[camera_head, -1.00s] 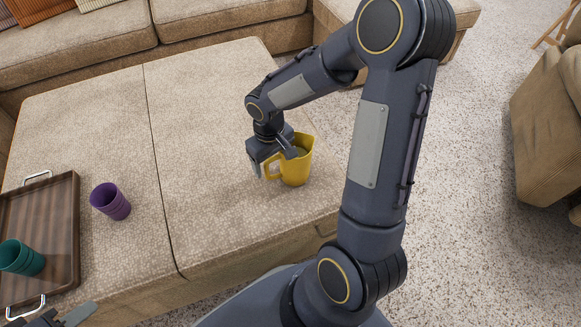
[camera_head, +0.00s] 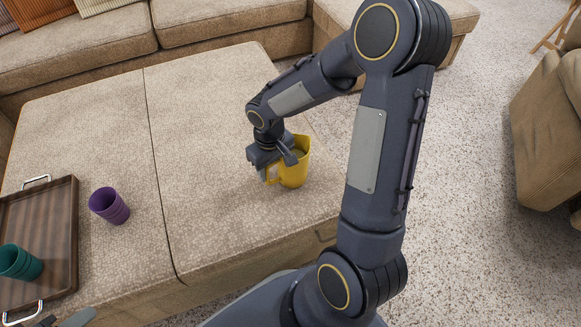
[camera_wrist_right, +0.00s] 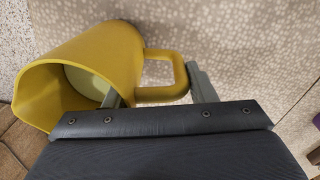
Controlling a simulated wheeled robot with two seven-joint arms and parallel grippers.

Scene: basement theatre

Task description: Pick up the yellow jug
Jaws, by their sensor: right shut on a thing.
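The yellow jug (camera_head: 295,172) stands upright on the beige ottoman (camera_head: 215,225), near its right side. Its handle faces left, towards my right gripper (camera_head: 271,168). In the right wrist view the jug (camera_wrist_right: 120,52) fills the upper left, with its open mouth to the lower left. There my right gripper (camera_wrist_right: 160,92) is shut on the jug's handle (camera_wrist_right: 178,68), with one finger by the jug's wall and one outside the handle. Part of my left gripper (camera_head: 62,319) shows at the bottom left edge; its fingers cannot be made out clearly.
A purple cup (camera_head: 109,206) stands left of the jug on the ottoman. Sofa seats (camera_head: 205,20) border the back. The ottoman between purple cup and jug is clear.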

